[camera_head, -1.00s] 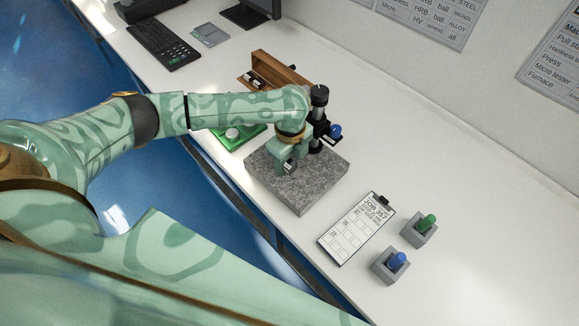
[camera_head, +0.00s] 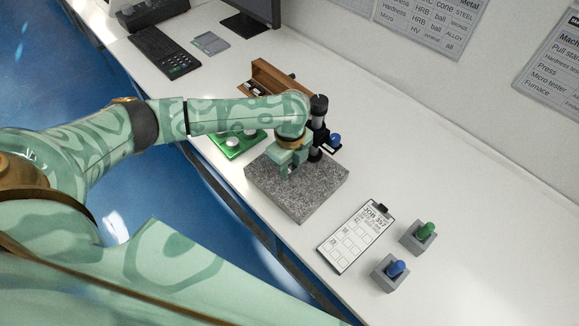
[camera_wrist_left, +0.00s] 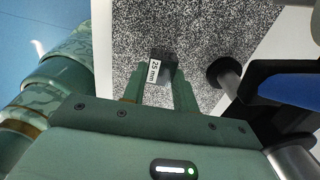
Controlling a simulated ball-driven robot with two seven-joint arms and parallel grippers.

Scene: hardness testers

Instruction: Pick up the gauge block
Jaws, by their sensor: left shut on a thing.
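The gauge block (camera_wrist_left: 155,71) is a small dark block with a white "25 mm" label, seen in the left wrist view. It sits between the two fingertips of my left gripper (camera_wrist_left: 160,76), which is shut on it. In the head view my left gripper (camera_head: 287,169) points down over the grey granite plate (camera_head: 304,199), near its back left part. The block cannot be made out there, and I cannot tell whether it touches the plate. My right gripper is not in view.
A dark stand column (camera_head: 318,125) with a blue knob (camera_head: 335,140) rises close beside my left gripper. A green tray (camera_head: 232,148) and a wooden box (camera_head: 268,72) stand behind. A clipboard (camera_head: 352,238) and two grey holders (camera_head: 391,273) lie nearer. The bench at right is clear.

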